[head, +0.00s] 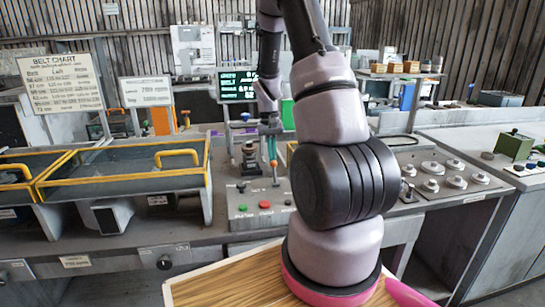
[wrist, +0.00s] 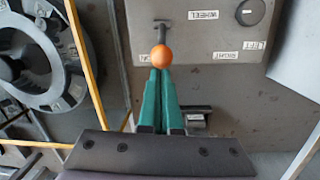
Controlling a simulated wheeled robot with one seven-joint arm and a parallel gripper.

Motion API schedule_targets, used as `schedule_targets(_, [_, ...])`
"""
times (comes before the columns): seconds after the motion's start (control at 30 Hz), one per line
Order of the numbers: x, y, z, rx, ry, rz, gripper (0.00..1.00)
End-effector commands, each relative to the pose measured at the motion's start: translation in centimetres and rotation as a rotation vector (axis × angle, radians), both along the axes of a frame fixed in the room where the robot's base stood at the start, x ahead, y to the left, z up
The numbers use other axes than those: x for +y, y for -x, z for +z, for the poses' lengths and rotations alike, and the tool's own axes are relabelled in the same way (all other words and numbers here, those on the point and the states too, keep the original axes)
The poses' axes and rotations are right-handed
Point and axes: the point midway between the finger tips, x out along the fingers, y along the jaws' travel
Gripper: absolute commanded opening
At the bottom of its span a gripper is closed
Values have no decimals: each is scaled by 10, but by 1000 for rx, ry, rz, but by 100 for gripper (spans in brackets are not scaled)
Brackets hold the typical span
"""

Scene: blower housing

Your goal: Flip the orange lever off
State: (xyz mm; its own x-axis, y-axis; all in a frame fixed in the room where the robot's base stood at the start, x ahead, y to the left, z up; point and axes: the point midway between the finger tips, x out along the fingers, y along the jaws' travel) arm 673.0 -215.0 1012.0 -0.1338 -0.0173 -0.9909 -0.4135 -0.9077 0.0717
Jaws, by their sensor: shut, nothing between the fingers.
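The orange lever is a round orange knob (wrist: 162,56) on a dark stem that comes out of a slot in a grey panel (wrist: 220,88). In the head view my gripper (head: 271,155) points down just above the knob. Part of the lever's label is hidden by the fingers and knob.
A dark post (head: 249,158) stands just left of the lever. A yellow-framed cover (head: 125,170) lies left, round knobs (head: 455,180) right. A slotted wheel (wrist: 35,55) shows in the wrist view.

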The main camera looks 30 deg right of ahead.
Motion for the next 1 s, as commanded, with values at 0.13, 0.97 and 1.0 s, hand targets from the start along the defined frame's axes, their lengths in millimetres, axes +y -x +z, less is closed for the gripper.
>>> schedule_targets(0.13, [0,0,0,0,0,0,0])
schedule_targets(0.97, [1,4,7,-107,31,0,0])
schedule_targets(1.0, [1,4,7,-115,33,0,0])
